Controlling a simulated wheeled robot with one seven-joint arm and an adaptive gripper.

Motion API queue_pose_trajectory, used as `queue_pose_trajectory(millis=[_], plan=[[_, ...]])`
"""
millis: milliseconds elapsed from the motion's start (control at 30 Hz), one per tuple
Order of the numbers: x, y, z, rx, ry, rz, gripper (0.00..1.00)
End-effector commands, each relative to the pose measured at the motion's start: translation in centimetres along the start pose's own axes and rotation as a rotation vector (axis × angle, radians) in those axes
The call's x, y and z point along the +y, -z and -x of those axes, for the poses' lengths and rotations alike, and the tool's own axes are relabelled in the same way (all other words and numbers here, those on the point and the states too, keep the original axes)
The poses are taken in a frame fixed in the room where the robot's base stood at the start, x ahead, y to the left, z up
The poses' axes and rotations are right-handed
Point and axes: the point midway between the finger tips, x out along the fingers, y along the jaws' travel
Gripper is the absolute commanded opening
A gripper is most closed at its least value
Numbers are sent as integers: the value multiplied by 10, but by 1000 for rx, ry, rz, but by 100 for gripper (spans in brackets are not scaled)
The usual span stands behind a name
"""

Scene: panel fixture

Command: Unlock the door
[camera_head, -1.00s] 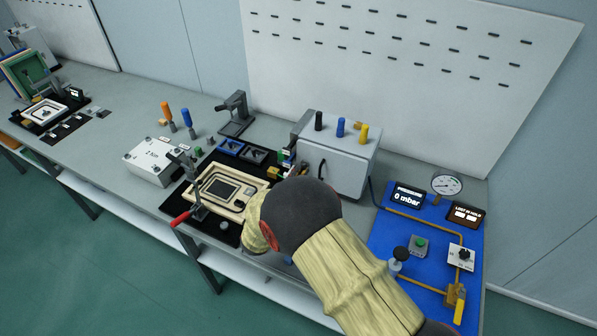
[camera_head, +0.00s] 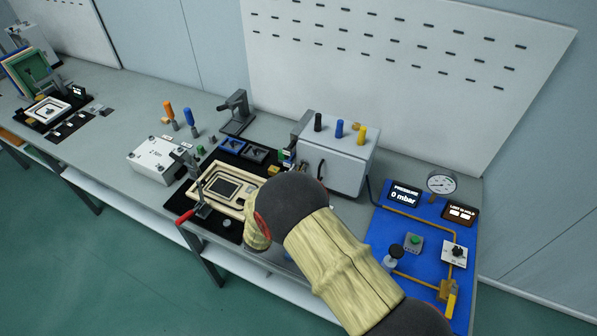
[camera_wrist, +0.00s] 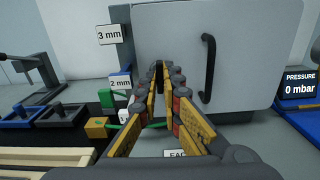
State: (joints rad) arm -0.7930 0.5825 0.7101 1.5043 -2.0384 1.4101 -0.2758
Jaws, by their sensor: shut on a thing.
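The door (camera_wrist: 245,60) is the light grey front panel of a grey box, and it looks closed. Its curved black handle (camera_wrist: 208,68) stands to the right of my gripper, apart from it. In the head view the box's door (camera_head: 325,172) and handle (camera_head: 321,169) show behind my arm. My gripper (camera_wrist: 162,80) is at the left part of the door, its yellow-padded fingers shut on a small dark latch-like piece (camera_wrist: 160,68). The fingers cover most of this piece, so its exact shape and position cannot be told. My arm largely hides the gripper in the head view.
A blue panel (camera_head: 385,225) with a gauge (camera_head: 441,184) and valves lies to the right. A beige framed fixture (camera_head: 205,184) with a red-handled clamp (camera_head: 185,216) lies to the left. Three coloured knobs stand on the box.

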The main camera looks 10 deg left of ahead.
Motion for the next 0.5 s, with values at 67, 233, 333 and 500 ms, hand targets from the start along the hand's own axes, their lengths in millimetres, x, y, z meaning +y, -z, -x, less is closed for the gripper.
queue_pose_trajectory(millis=[67,233,333,500], plan=[[0,1,0,2,-1,22,0],[0,1,0,2,-1,44,0],[0,2,0,2,-1,49,0],[0,2,0,2,-1,49,0]])
